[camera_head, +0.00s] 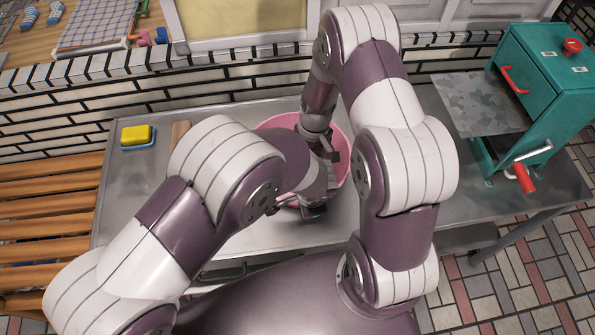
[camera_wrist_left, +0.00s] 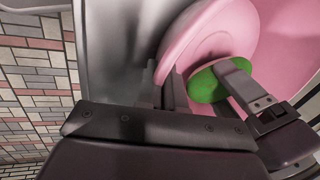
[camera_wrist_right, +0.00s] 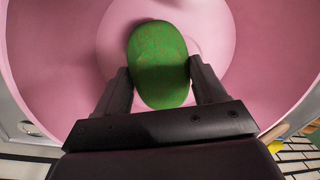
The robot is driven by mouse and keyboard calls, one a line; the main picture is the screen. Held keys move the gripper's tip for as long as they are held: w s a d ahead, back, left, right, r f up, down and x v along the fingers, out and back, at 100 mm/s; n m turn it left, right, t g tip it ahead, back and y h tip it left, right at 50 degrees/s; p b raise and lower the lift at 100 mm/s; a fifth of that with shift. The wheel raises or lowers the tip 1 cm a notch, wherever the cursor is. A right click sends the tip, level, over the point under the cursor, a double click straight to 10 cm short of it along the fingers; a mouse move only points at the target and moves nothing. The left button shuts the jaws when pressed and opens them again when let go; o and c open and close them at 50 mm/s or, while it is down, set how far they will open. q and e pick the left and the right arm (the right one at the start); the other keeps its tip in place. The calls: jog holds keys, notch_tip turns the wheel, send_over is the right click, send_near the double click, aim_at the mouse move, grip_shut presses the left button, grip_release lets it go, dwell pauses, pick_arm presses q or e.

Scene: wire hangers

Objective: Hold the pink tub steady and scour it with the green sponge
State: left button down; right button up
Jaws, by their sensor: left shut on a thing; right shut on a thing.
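The pink tub (camera_head: 338,127) stands on the metal counter, largely hidden behind my arms in the head view. My left gripper (camera_head: 314,208) is at the tub's near side. In the left wrist view its fingers (camera_wrist_left: 168,92) are shut on the tub's rim (camera_wrist_left: 185,45). My right gripper (camera_head: 328,150) reaches down inside the tub. In the right wrist view its fingers (camera_wrist_right: 160,82) are shut on the green sponge (camera_wrist_right: 160,60), one on each side. The sponge is over the tub's inner bottom (camera_wrist_right: 205,35); whether it touches cannot be told. It also shows in the left wrist view (camera_wrist_left: 205,86).
A yellow block (camera_head: 137,134) sits on a blue dish at the counter's left. A teal machine (camera_head: 550,85) with red handles stands at the right. A wooden slatted surface (camera_head: 45,215) adjoins the left. The bare metal counter (camera_head: 120,190) is clear at left.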

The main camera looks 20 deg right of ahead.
notch_tip(320, 180, up, 11)
dwell(0.6)
jog(key=shift+r, duration=0.1)
pick_arm(q)
jog(key=c, duration=1.2)
grip_release()
jog(key=v, duration=1.2)
